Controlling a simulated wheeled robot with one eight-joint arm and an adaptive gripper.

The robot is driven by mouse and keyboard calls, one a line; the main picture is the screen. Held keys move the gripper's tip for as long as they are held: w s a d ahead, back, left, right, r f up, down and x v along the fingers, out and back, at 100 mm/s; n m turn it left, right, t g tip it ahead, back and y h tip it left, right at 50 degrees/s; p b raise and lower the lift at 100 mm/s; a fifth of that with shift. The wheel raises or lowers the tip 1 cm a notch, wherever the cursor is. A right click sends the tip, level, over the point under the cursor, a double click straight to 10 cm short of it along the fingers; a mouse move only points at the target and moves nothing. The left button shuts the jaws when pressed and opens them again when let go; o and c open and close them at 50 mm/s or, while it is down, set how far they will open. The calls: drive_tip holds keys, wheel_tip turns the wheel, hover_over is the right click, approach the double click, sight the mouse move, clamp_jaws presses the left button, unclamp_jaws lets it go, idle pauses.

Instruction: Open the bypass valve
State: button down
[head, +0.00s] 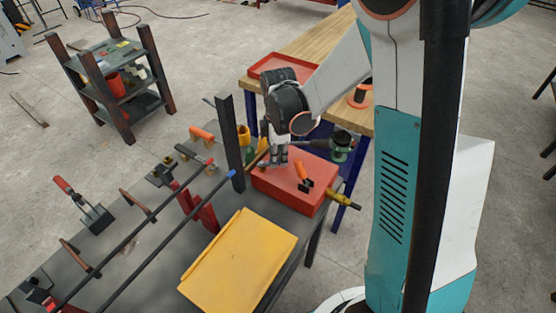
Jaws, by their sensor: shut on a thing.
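My wrist and the small scale hide the exact contact. I cannot pick out a clear bypass valve body. An orange-handled piece (301,173) lies on the red box, just right of the fingers and apart from them.
A dark upright post (230,142) stands close left of my gripper. Long dark bars, clamps and a yellow plate (238,263) cover the bench (130,280). A wooden table with a red tray (281,67) stands behind.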

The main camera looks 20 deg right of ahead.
drive_tip(key=w+n, duration=0.1)
drive_tip(key=n, duration=0.1)
drive_tip(key=w+n, duration=0.1)
drive_tip(key=n, duration=0.2)
drive_tip(key=shift+w+n, duration=0.2)
drive_tip(key=shift+n, duration=0.1)
drive_tip(key=shift+w+a+n, duration=0.2)
drive_tip(key=shift+w+n, duration=0.2)
drive_tip(key=shift+n, duration=0.65)
drive_tip(key=shift+w+a+n, duration=0.2)
drive_tip(key=shift+w+n, duration=0.2)
drive_tip(key=shift+n, duration=0.65)
drive_tip(key=c, duration=1.6)
unclamp_jaws()
drive_tip(key=shift+o, duration=0.2)
drive_tip(key=shift+r, duration=0.1)
wheel_tip(320, 180, up, 12)
